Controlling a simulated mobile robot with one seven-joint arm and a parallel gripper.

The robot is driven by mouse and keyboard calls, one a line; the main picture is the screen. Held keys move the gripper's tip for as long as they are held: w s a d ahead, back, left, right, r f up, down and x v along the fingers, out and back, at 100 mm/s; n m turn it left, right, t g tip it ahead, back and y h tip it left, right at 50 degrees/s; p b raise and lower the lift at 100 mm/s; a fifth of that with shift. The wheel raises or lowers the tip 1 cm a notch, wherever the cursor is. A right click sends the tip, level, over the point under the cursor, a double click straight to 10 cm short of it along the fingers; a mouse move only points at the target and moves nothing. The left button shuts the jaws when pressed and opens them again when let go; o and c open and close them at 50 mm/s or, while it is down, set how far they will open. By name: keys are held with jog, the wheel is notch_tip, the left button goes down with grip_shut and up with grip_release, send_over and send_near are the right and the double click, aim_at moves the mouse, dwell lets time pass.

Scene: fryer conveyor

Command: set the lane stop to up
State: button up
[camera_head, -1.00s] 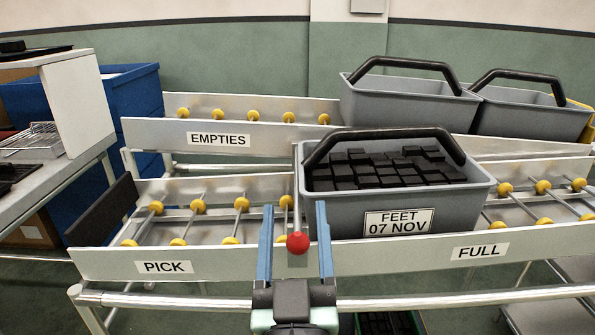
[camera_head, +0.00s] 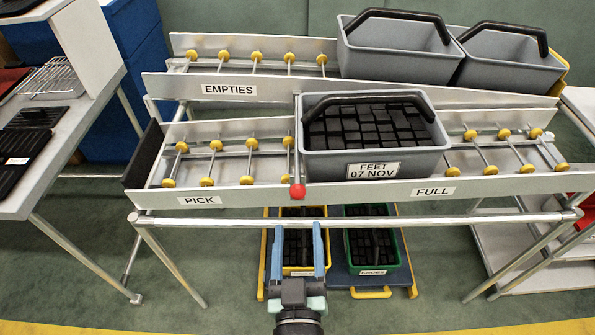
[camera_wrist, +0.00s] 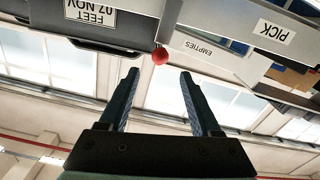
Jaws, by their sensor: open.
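The lane stop shows as a red knob (camera_head: 298,191) on the front rail of the lower lane, between the PICK and FULL labels, with a thin grey bar rising behind it. A grey tote (camera_head: 375,160) labelled FEET 07 NOV, full of black pieces, stands just right of the bar. My gripper (camera_head: 302,228) is open and empty, below and in front of the knob in the head view. In the wrist view the red knob (camera_wrist: 160,56) appears beyond the gap between the two blue fingers (camera_wrist: 160,75), apart from them.
Two empty grey totes (camera_head: 395,50) stand on the upper EMPTIES lane at the right. The PICK side (camera_head: 220,165) of the lower lane holds no tote. A metal leg bar (camera_head: 400,221) runs under the lane. A yellow crate (camera_head: 303,255) and a green crate (camera_head: 372,250) sit below.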

aim_at(298, 179)
jog(key=w, duration=1.2)
jog(key=shift+w, duration=0.2)
grip_shut()
dwell(1.0)
